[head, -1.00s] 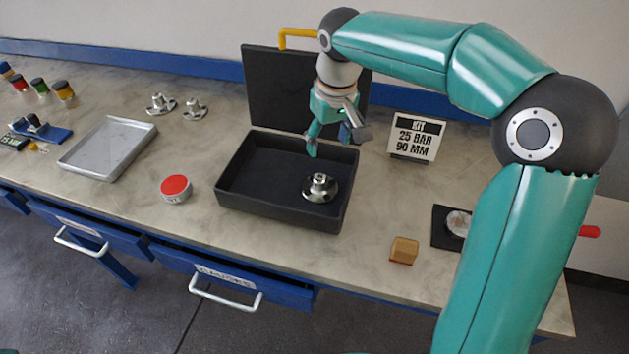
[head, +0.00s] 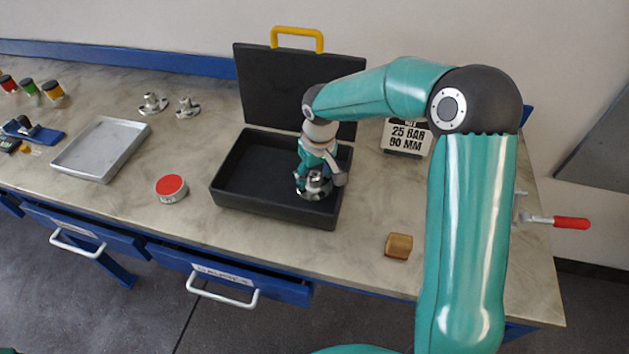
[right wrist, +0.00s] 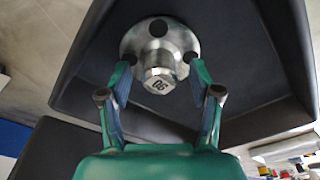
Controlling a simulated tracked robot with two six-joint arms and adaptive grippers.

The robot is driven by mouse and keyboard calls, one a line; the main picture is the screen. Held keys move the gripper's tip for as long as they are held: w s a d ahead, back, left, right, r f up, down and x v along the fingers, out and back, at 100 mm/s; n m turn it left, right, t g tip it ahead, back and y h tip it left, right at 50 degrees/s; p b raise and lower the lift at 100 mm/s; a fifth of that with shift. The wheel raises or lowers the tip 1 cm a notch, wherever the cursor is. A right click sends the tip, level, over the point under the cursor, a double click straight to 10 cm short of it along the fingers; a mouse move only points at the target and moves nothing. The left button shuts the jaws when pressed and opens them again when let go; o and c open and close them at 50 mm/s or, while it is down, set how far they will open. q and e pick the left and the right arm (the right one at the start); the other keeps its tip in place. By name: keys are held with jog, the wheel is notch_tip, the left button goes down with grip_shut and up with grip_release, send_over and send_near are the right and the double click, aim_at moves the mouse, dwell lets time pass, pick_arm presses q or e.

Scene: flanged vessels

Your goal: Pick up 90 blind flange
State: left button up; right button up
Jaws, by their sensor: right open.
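The 90 blind flange (head: 317,188) is a shiny metal disc with bolt holes and a raised hub. It lies in the right part of the black case (head: 228,201). In the right wrist view the flange (right wrist: 178,38) shows its hub marked "90" between my fingers. My right gripper (right wrist: 158,82) is open around the hub, with a finger on each side; I cannot tell whether they touch it. In the head view the right gripper (head: 315,178) is directly over the flange and partly hides it. My left gripper is not in view.
The case's lid (head: 290,85) stands open behind. A sign (head: 406,136) reads 25 BAR 90 MM. A red-topped tin (head: 171,188), a silver tray (head: 102,150) and two other metal flanged parts (head: 187,107) are to the left. A wooden block (head: 398,246) lies right of the case.

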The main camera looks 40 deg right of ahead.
jog(key=shift+f, duration=0.25)
grip_shut()
jog(key=shift+w+r, duration=0.1)
dwell(0.4)
